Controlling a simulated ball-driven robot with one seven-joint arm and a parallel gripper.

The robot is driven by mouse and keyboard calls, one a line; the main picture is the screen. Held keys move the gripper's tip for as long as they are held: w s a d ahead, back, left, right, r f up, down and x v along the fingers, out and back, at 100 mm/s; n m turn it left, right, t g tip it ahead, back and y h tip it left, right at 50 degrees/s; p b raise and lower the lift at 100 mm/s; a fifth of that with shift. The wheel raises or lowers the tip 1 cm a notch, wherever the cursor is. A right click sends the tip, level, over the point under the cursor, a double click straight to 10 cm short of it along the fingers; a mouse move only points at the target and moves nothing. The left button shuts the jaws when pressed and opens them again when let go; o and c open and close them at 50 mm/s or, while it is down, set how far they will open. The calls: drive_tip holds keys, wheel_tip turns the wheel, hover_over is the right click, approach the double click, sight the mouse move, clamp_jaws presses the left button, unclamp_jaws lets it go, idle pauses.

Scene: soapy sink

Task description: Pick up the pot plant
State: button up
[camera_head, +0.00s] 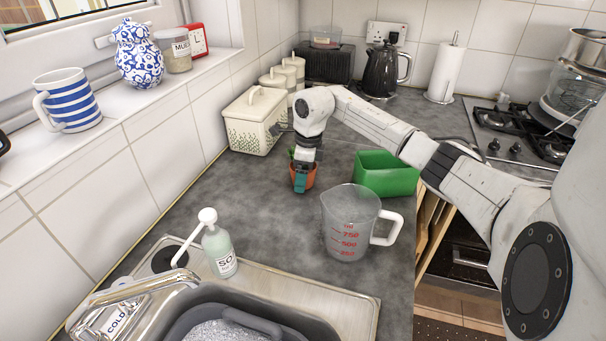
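The pot plant (311,178) is a small terracotta-coloured pot on the grey worktop, with a bit of green (291,153) showing at its upper left. My gripper (301,186) points down at the pot from above and covers much of its front and the plant. A teal fingertip overlaps the pot's front side. The other finger is hidden, so I cannot tell whether the gripper is open or closed on the pot. The pot appears upright on the worktop.
A green container (386,174) stands right of the pot, and a clear measuring jug (350,222) stands in front. A cream bread bin (256,122) is behind left. A soap bottle (218,247) stands by the sink (340,305). Worktop left of the pot is clear.

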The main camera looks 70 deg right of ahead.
drive_tip(key=c, duration=0.7)
drive_tip(key=shift+c, duration=0.4)
drive_tip(key=shift+r, duration=0.3)
wheel_tip(320, 180, up, 9)
drive_tip(key=shift+s+r+b, duration=0.1)
drive_tip(key=shift+b, duration=0.65)
drive_tip(key=shift+s+d+r+p, duration=0.2)
drive_tip(key=shift+s+d+r, duration=0.05)
drive_tip(key=shift+s+r, duration=0.35)
drive_tip(key=shift+s+d+r+p, duration=0.2)
drive_tip(key=shift+s+r, duration=0.3)
drive_tip(key=shift+r, duration=0.1)
drive_tip(key=s+d+r+b, duration=0.1)
drive_tip(key=s+d, duration=0.2)
drive_tip(key=s, duration=0.6)
drive_tip(key=s+d+r+b, duration=0.1)
drive_tip(key=s+d+b, duration=0.1)
drive_tip(key=s, duration=0.8)
drive_tip(key=shift+d+r, duration=0.3)
drive_tip(key=shift+d, duration=0.35)
